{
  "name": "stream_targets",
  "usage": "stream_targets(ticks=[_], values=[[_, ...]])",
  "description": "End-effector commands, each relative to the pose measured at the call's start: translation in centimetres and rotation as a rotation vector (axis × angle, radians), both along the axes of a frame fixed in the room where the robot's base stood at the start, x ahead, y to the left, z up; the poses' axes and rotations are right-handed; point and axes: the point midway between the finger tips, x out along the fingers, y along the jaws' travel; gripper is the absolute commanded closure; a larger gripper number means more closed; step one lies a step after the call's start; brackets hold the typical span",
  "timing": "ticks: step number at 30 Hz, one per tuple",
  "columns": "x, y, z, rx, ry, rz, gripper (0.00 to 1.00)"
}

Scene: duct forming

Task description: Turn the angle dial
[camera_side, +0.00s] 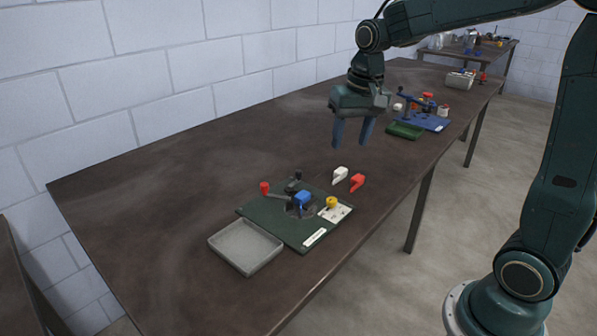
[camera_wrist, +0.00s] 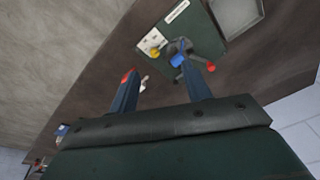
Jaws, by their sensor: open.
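A yellow knob (camera_side: 331,202), which looks like the angle dial, sits on a white marked plate (camera_side: 338,213) at the right corner of a dark green base (camera_side: 270,226). It also shows in the wrist view (camera_wrist: 155,51), beyond the fingertips. Beside it stand a blue block (camera_side: 303,197) and a lever with a red ball end (camera_side: 265,187). My gripper (camera_side: 350,142) is open and empty, pointing down above the table, up and to the right of the base. In the wrist view its two fingers (camera_wrist: 160,73) are spread. The knob's markings are too small to read.
A grey tray (camera_side: 245,246) lies against the base's left side. A white piece (camera_side: 340,174) and a red piece (camera_side: 357,182) lie behind the base. A blue-based fixture (camera_side: 428,122) and a green tray (camera_side: 404,131) stand farther back. The table's left part is clear.

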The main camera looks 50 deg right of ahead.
Motion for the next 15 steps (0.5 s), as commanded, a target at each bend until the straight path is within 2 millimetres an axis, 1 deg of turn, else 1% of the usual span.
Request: stream_targets(ticks=[1, 6, 12, 15], values=[[0.9, -0.6, -0.8, 0.006, 0.019, -0.024, 0.52], [3.6, -2.5, -3.1, 0.024, 0.066, -0.105, 0.52], [6.2, -4.7, -6.2, 0.042, 0.119, -0.195, 0.52], [7.1, -5.6, -7.5, 0.049, 0.139, -0.23, 0.52]])
